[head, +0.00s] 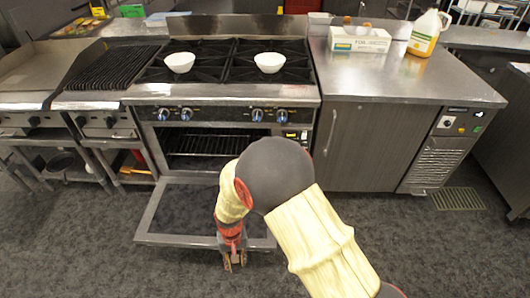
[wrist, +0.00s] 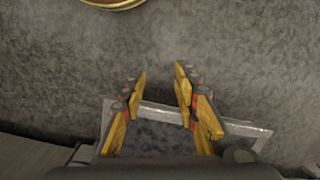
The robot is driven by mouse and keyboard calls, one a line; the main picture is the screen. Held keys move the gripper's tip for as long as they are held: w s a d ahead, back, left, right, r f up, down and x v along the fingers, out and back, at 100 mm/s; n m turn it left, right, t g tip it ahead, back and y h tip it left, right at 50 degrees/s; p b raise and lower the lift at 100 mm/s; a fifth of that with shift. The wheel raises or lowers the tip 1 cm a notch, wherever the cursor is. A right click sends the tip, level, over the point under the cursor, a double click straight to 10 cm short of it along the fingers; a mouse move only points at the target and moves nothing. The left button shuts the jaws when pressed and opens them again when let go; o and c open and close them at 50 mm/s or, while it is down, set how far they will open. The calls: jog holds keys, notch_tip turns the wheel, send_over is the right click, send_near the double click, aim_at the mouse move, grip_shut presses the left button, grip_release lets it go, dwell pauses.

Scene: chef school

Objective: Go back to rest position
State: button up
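My gripper (head: 233,262) hangs low in front of the range, pointing down over the lowered oven door (head: 172,212). In the wrist view, the two yellow fingers of my gripper (wrist: 160,78) stand apart with only grey floor showing between their tips. They hold nothing. Part of the door's metal frame (wrist: 250,131) shows behind the fingers. My arm hides the right part of the door and some of the oven front in the head view.
The oven (head: 200,145) is open with a rack inside. Two white bowls (head: 180,62) (head: 270,62) sit on the burners. A steel counter (head: 400,78) at right holds a box (head: 360,39) and a jug (head: 426,34). Carpeted floor (head: 80,235) is clear at left.

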jog(key=s+d+r+m+t+p, duration=0.1)
jog(key=s+d+r+t, duration=0.1)
jog(key=d+r, duration=0.7)
jog(key=s+d+r+m+t+p, duration=0.1)
jog(key=s+d+r, duration=0.4)
jog(key=r, duration=1.7)
jog(key=s+d+r+t+p, duration=0.2)
jog(key=s+d+r+t, duration=0.2)
jog(key=d+r, duration=1.1)
jog(key=shift+d+r+m+p, duration=0.25)
jog(key=shift+r+m+p, duration=0.1)
jog(key=shift+m, duration=0.05)
jog(key=shift+c, duration=0.6)
